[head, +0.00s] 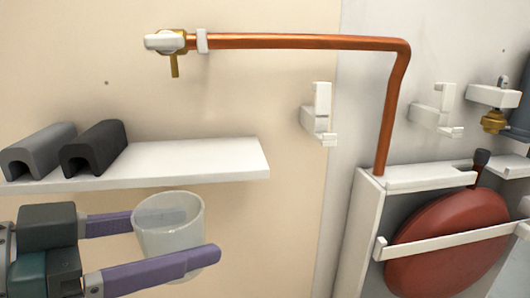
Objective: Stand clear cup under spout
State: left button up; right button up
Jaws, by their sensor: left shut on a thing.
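The clear cup (170,238) is upright between the two purple fingers of my left gripper (176,236), which is shut on it. One finger shows through the cup's far side and the other crosses in front of its near side. The cup is in front of and below the white shelf (215,162). The spout (174,66) is a short brass tube pointing down from the tap at the left end of a copper pipe (290,41). It is higher in the picture than the cup. My right gripper is not in view.
Two grooved blocks, one grey (40,150) and one black (94,147), lie on the shelf's left part; its right part is bare. White wall brackets (320,118) stick out right of the shelf. A red rounded tank (447,243) sits in a white frame at right.

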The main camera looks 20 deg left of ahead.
pick_arm(q)
jog(key=shift+w+a+r+n+t+y, duration=0.15)
jog(key=shift+w+a+n+t+y, duration=0.1)
jog(key=shift+n+y, duration=0.25)
jog(key=shift+w+a+r+n+t+y, duration=0.15)
jog(key=shift+w+a+n+y, duration=0.1)
jog(key=shift+n+y, duration=0.25)
jog(key=shift+w+a+r+n+y, duration=0.2)
jog(key=shift+n+y, duration=0.1)
jog(key=shift+y, duration=0.2)
jog(key=w+a+r+n+y+b, duration=0.1)
jog(key=w+b, duration=0.1)
jog(key=b, duration=0.1)
jog(key=w+a+r+n+y+b, duration=0.1)
jog(key=w+a+r+y+b, duration=0.1)
jog(key=w+b, duration=0.1)
jog(key=w+a+r+n+y+b, duration=0.1)
jog(key=w+a+r+b, duration=0.1)
jog(key=w+b, duration=0.1)
jog(key=shift+a+t+b, duration=0.2)
jog(key=shift+t+b, duration=0.2)
jog(key=shift+w+a, duration=0.15)
jog(key=shift+w, duration=0.05)
jog(key=shift+w+a+b, duration=0.2)
jog(key=shift+w+a, duration=0.4)
jog(key=shift+w, duration=0.4)
jog(key=shift+w+a+b, duration=0.2)
jog(key=shift+w+a, duration=0.4)
jog(key=shift+w, duration=0.35)
jog(key=shift+f, duration=0.15)
